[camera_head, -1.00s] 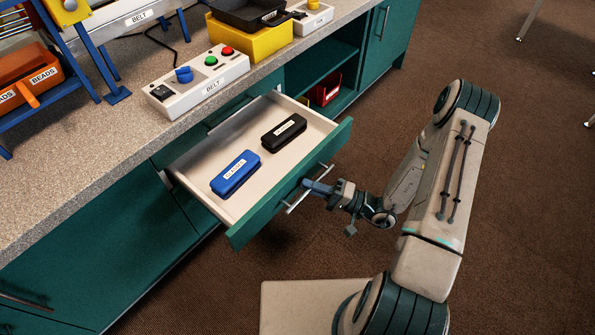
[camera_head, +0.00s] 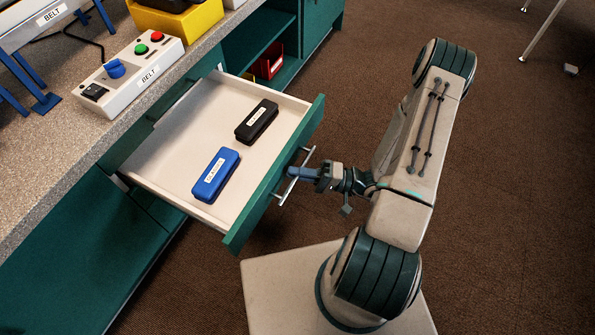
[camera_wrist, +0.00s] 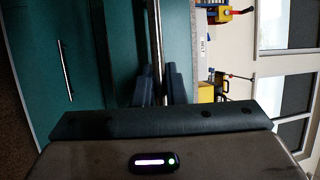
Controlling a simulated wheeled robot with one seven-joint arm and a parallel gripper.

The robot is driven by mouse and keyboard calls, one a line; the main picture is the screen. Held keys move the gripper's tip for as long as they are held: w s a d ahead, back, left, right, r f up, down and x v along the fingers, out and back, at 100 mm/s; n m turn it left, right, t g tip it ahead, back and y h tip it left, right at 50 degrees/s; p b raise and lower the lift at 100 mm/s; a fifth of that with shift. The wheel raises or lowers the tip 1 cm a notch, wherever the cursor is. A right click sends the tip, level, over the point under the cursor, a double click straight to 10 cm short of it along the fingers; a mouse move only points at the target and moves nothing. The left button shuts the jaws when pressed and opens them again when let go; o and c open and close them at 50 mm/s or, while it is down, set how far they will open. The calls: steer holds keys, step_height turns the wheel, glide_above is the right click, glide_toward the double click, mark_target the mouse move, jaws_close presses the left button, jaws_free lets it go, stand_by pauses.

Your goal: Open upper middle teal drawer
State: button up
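The teal-fronted drawer (camera_head: 262,200) stands pulled well out of the teal cabinet, its pale inside showing. Its metal bar handle (camera_head: 308,158) is on the front face and also shows as a bar in the wrist view (camera_wrist: 157,45). My gripper (camera_head: 293,172) is at the handle with its blue-grey fingers around the bar. In the wrist view the fingers (camera_wrist: 158,82) close in on both sides of the bar. A blue case (camera_head: 216,174) and a black case (camera_head: 256,121) lie inside the drawer, with labels too small to read.
A control box (camera_head: 130,75) labelled BELT with coloured buttons sits on the speckled countertop (camera_head: 45,160). A yellow box (camera_head: 190,22) stands farther back. A red bin (camera_head: 267,62) is in the open shelf beyond the drawer. Brown carpet floor (camera_head: 500,200) is free at the right.

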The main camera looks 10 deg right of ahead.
steer(key=o, duration=0.4)
steer(key=p+v, duration=0.1)
steer(key=v, duration=1.2)
steer(key=shift+s+d+f+p, duration=0.15)
steer(key=shift+d+p, duration=0.15)
steer(key=shift+d, duration=0.1)
steer(key=s+a+r+g+h+p, duration=0.1)
steer(key=r+h+p, duration=0.5)
steer(key=r, duration=1.2)
steer(key=s+a+r+n+g+h+p, duration=0.1)
steer(key=a+r+h+p, duration=0.3)
steer(key=r+p, duration=0.7)
steer(key=s+a+r+n+g+h+p, duration=0.1)
steer(key=a+r+h+p, duration=0.2)
steer(key=r, duration=2.2)
steer(key=shift+s+a+h+p, duration=0.1)
steer(key=shift+s+h+p, duration=0.05)
steer(key=shift+h+p, duration=1.35)
steer(key=shift+s+a+h+p, duration=0.1)
steer(key=shift+h+p, duration=1.15)
steer(key=shift+h, duration=0.35)
